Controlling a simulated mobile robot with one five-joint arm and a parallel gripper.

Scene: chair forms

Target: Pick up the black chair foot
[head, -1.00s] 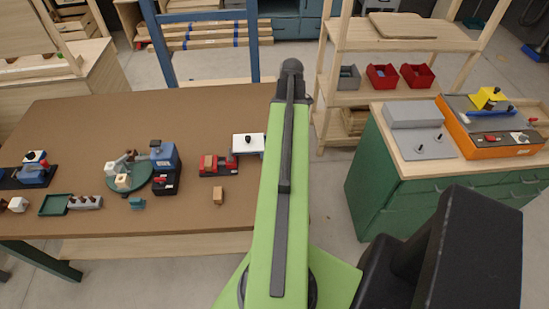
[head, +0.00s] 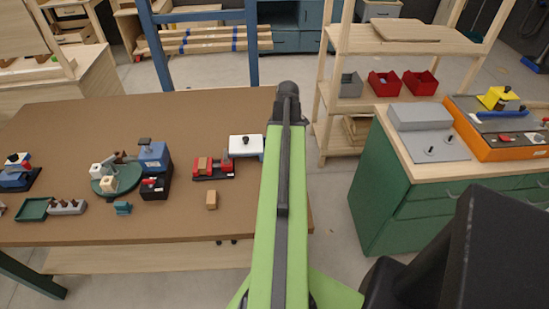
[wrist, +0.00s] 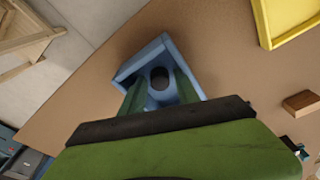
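In the wrist view, a round black piece (wrist: 160,78), which looks like the chair foot, sits inside a small blue open tray (wrist: 142,62) on the brown table. My gripper (wrist: 159,90) has its two green fingers reaching into the tray, one on each side of the black piece. A gap shows between the fingers, and they look apart from the piece. In the head view my green arm hides the gripper, the blue tray and the black piece.
A yellow tray (wrist: 264,22) and a brown block (wrist: 302,103) lie to the right in the wrist view. In the head view, a white box (head: 246,146), a red fixture (head: 214,169) and a wooden block (head: 212,200) stand left of my arm. A green cabinet (head: 385,200) stands right.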

